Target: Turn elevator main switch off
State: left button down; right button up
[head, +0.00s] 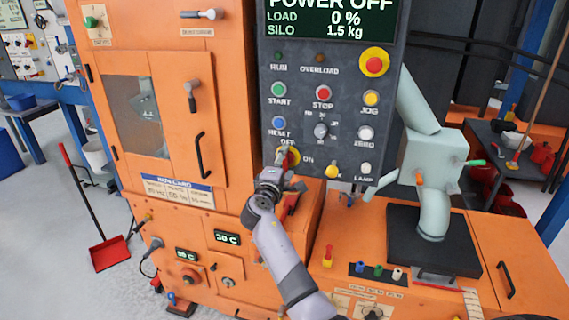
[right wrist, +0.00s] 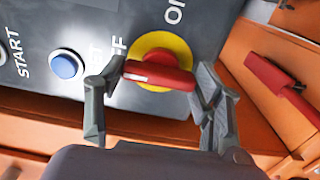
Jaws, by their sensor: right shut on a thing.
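The main switch (head: 291,154) is a red handle on a yellow round plate at the lower left of the dark control panel (head: 340,110). In the right wrist view the red switch handle (right wrist: 158,77) lies across its yellow plate, with OFF at its left and ON above right. My right gripper (head: 284,168) is at the switch, with one finger at each end of the handle; it is shut on it in the right wrist view (right wrist: 160,85). The panel display (head: 330,18) reads POWER OFF. In the head view my gripper partly covers the switch. My left gripper is out of view.
Start, stop, reset and other buttons (head: 278,92) sit just above the switch. A red emergency button (head: 374,63) is at the panel's upper right. A red lever (right wrist: 275,80) is close to the gripper's right. A pale green machine (head: 432,160) stands on the right.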

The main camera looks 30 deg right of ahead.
jog(key=o, duration=1.1)
jog(key=shift+o, duration=0.2)
jog(key=shift+a, duration=0.1)
jog(key=v, duration=1.2)
jog(key=shift+f, duration=0.1)
